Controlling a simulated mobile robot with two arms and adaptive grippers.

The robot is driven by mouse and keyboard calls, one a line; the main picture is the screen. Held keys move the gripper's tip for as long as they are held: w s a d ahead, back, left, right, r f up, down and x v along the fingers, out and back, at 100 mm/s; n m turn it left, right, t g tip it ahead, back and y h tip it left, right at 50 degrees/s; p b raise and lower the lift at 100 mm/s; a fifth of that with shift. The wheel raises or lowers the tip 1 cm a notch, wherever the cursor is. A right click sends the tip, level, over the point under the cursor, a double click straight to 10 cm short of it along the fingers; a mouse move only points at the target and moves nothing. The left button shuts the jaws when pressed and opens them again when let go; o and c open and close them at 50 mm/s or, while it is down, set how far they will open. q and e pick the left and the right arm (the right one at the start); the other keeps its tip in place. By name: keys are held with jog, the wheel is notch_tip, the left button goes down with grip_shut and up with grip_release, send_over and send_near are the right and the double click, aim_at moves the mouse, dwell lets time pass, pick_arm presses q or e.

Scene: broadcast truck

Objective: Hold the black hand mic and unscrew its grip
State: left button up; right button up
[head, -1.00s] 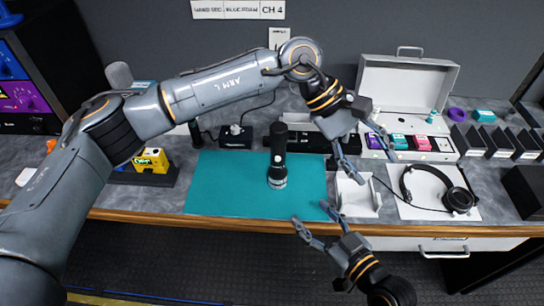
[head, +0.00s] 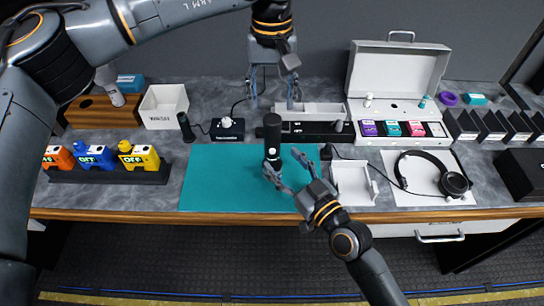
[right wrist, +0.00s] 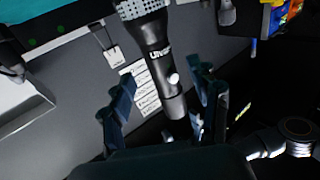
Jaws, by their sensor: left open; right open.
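In the right wrist view the mic (right wrist: 158,45) shows a silver mesh head, a dark body with white lettering and a pale button, and lies between the two open fingers; I cannot tell whether either touches. My left gripper (head: 272,97) is open and empty, fingers pointing down, above and behind the mic in the picture.
A white tray (head: 378,189) and headphones (head: 452,184) lie right of the mat. An open white case (head: 412,45) stands behind them. Blue, orange and yellow blocks (head: 138,158) sit in a rack at the left. The mat's left part is clear.

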aim_at(277, 154)
jog(key=x, duration=0.5)
jog(key=shift+w, duration=0.15)
